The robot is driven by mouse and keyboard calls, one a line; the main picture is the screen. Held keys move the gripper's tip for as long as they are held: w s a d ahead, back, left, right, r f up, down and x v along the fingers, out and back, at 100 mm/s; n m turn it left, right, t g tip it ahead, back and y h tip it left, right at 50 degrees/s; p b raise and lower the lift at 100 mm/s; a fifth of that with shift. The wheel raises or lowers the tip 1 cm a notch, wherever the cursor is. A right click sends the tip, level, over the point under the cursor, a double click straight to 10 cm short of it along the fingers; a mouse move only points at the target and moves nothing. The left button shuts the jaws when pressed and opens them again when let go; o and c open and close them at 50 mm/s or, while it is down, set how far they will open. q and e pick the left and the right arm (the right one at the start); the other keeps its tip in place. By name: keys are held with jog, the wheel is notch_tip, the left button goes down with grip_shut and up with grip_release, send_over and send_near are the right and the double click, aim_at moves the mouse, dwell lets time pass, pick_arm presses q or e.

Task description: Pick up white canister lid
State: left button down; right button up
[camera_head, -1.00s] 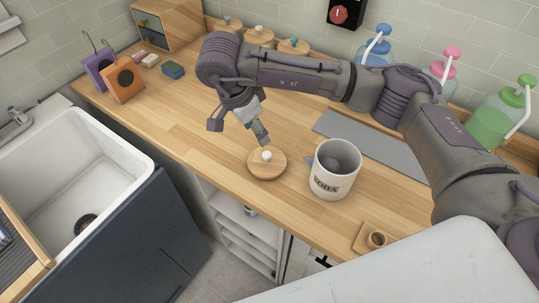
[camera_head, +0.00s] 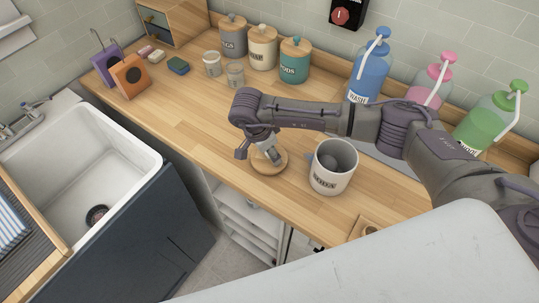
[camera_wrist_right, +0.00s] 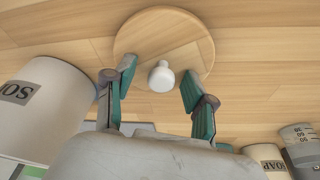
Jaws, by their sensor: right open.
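The lid (camera_head: 263,169) is a round wooden disc with a small white knob (camera_wrist_right: 161,78). It lies flat on the wooden counter, to the left of an open white canister (camera_head: 329,179) with dark lettering. My right gripper (camera_head: 275,157) is over the lid and hides part of it, including the knob, in the head view. In the right wrist view my right gripper (camera_wrist_right: 157,74) is open, with one teal-padded finger on each side of the knob. A gap shows between the knob and each finger. My left gripper is not in view.
A dark rounded thing sits inside the white canister. Lidded canisters (camera_head: 295,61), clear jars (camera_head: 235,75) and pump bottles (camera_head: 369,70) stand at the back. The sink (camera_head: 90,170) is left; the counter's middle-left is clear.

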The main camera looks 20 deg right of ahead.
grip_shut()
jog(key=shift+a+r, duration=0.1)
jog(key=shift+r, duration=0.05)
